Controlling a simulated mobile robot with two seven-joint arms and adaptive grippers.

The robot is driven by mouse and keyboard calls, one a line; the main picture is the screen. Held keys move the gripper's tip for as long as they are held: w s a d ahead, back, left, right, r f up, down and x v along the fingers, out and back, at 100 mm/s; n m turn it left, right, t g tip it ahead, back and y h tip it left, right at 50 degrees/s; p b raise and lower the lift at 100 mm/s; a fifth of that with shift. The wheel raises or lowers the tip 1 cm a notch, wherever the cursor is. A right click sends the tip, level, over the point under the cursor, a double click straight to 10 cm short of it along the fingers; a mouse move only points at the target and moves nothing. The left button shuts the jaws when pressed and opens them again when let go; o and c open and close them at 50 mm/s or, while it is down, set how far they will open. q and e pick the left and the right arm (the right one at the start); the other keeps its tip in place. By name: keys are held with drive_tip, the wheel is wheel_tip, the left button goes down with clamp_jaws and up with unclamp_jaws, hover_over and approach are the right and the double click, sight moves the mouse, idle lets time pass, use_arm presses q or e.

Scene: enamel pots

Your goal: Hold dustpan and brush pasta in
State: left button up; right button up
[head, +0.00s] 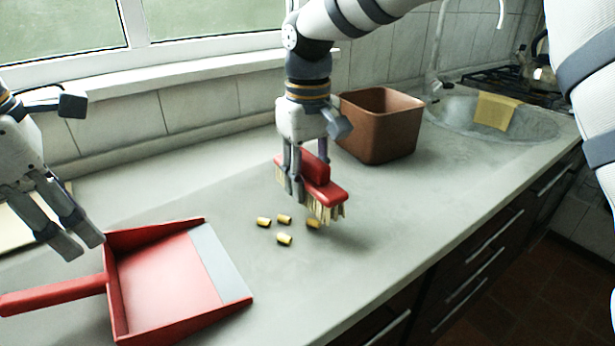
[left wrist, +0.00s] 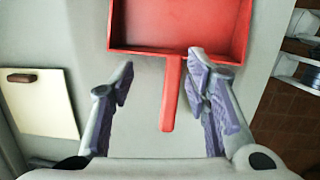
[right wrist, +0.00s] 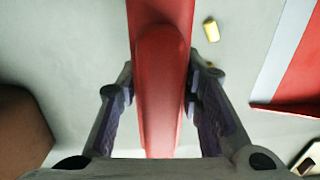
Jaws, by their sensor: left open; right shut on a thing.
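The red dustpan (head: 165,275) lies on the counter at the front left, its grey lip facing right toward the pasta and its handle (head: 50,295) pointing left. My left gripper (head: 82,248) is open above the counter near the handle; in the left wrist view the dustpan handle (left wrist: 171,95) lies below and between its spread fingers, not gripped. My right gripper (head: 305,180) is shut on the red brush (head: 325,190), whose pale bristles point down just beside the pasta. Several yellow pasta pieces (head: 284,239) lie between brush and dustpan; one (head: 313,224) is partly hidden by the bristles.
A brown bin (head: 382,130) stands behind and right of the brush. A sink (head: 460,120) with a yellow cloth (head: 495,111) is at the far right. A pale board (left wrist: 38,103) lies left of the dustpan handle in the left wrist view. The counter right of the pasta is clear.

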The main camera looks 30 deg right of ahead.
sight(74, 284)
use_arm(q)
wheel_tip(74, 284, up, 3)
drive_tip(key=s+a+m+g+y, duration=0.1)
drive_tip(key=s+a+y, duration=0.1)
drive_tip(key=a, duration=0.1)
wheel_tip(74, 284, down, 12)
drive_tip(key=shift+d+r, duration=0.1)
drive_tip(key=shift+d, duration=0.05)
clamp_jaws()
idle(0.7)
